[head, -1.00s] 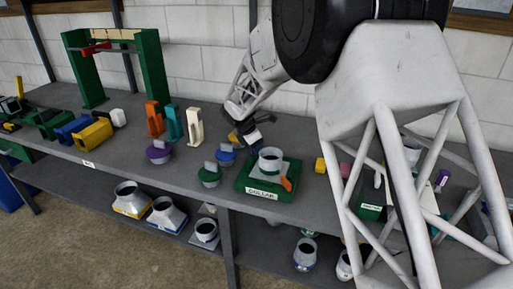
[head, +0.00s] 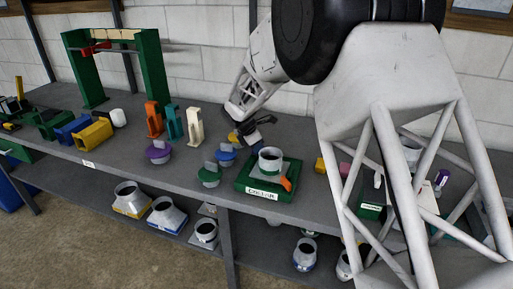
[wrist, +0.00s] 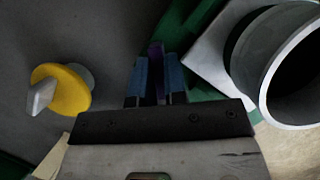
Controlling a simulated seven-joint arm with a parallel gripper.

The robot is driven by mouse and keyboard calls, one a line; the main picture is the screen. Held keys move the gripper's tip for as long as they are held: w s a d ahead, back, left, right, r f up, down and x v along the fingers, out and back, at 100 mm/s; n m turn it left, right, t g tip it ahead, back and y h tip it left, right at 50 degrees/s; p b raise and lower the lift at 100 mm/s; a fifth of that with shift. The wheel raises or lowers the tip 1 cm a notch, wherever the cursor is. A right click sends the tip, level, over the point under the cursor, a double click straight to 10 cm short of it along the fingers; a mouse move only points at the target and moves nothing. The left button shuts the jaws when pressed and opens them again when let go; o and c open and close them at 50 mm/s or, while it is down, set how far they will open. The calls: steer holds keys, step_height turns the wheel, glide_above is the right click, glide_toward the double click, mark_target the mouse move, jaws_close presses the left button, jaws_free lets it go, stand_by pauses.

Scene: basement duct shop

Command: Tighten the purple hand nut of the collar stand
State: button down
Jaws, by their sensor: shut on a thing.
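The green collar stand (head: 248,184) sits on the bench, with a white label on its front and an orange tab on its right. A grey round collar (head: 270,161) stands on it; its open mouth also shows at the right of the wrist view (wrist: 246,62). My gripper (head: 249,137) is low behind the stand's back left. In the wrist view its two blue fingers (wrist: 156,70) are shut on the narrow purple hand nut (wrist: 156,58), beside the green base. In the head view the nut is hidden.
A yellow knobbed piece (wrist: 70,92) is close left of my gripper. Blue (head: 225,157), green (head: 209,177) and purple (head: 157,154) knobbed pieces stand left of the stand. Orange, teal and white upright pieces (head: 174,122) are farther left. The bench front is clear.

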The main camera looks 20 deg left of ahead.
steer(key=shift+m, duration=0.3)
steer(key=m+g, duration=0.1)
steer(key=m, duration=0.1)
steer(key=m+h, duration=0.1)
steer(key=m, duration=0.1)
steer(key=shift+w+a+g, duration=0.1)
steer(key=shift+g, duration=0.3)
steer(key=m+g, duration=0.1)
steer(key=m, duration=0.3)
steer(key=m+g, duration=0.2)
steer(key=m, duration=0.2)
steer(key=shift+w+m, duration=0.1)
steer(key=shift+m, duration=0.2)
steer(key=m, duration=0.2)
steer(key=m+g+y, duration=0.1)
steer(key=m, duration=0.1)
steer(key=shift+m+g, duration=0.3)
steer(key=c, duration=1.2)
jaws_free()
steer(key=shift+o, duration=0.2)
steer(key=shift+r, duration=0.1)
